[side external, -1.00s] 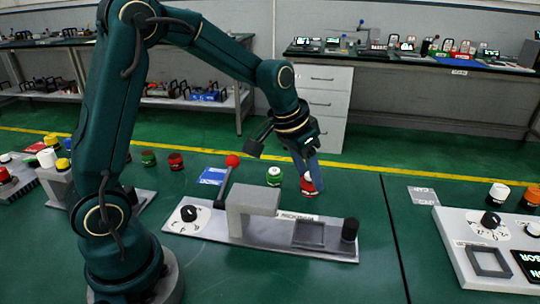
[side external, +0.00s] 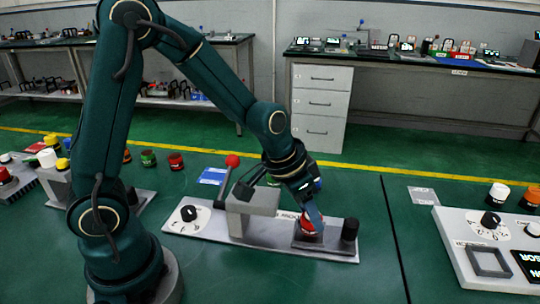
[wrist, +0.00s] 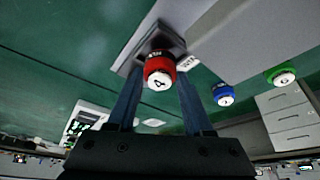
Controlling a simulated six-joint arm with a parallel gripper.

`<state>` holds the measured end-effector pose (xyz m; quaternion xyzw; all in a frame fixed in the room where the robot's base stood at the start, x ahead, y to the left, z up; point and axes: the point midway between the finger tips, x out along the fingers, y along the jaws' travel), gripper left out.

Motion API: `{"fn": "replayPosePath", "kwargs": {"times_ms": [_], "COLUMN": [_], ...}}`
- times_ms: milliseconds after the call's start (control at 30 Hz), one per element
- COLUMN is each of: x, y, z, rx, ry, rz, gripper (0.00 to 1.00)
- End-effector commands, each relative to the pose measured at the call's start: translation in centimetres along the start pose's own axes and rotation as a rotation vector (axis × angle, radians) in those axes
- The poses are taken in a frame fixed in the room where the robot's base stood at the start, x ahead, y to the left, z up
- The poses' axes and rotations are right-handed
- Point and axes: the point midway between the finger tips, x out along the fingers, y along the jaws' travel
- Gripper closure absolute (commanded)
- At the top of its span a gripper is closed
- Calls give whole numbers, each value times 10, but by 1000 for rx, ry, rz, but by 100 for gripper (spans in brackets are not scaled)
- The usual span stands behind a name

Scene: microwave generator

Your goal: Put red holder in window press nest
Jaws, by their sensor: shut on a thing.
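The red holder (side external: 308,229) has a white top, marked 4 in the wrist view (wrist: 158,70). My gripper (side external: 311,221) is shut on it, with a finger on either side. The window press (side external: 205,236) is a grey plate with a grey block, a dial and a red-ball lever. Its square nest (side external: 308,243) is at the right of the plate, left of a black knob (side external: 350,230). The holder is right at the nest, which also shows behind it in the wrist view (wrist: 165,38). I cannot tell whether it is fully seated.
A blue holder (wrist: 222,95) and a green holder (wrist: 281,76) stand beyond the press. A blue card (side external: 212,176) lies behind the plate.

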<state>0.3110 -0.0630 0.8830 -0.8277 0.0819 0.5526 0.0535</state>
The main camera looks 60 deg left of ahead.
Motion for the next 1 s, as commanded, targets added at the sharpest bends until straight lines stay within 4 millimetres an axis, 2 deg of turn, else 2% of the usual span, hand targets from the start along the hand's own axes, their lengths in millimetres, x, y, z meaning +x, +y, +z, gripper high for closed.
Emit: {"fn": "replayPosePath", "kwargs": {"times_ms": [1000], "x": [14], "y": [3], "z": [5], "rx": [0], "ry": [3], "rz": [10], "gripper": [100]}}
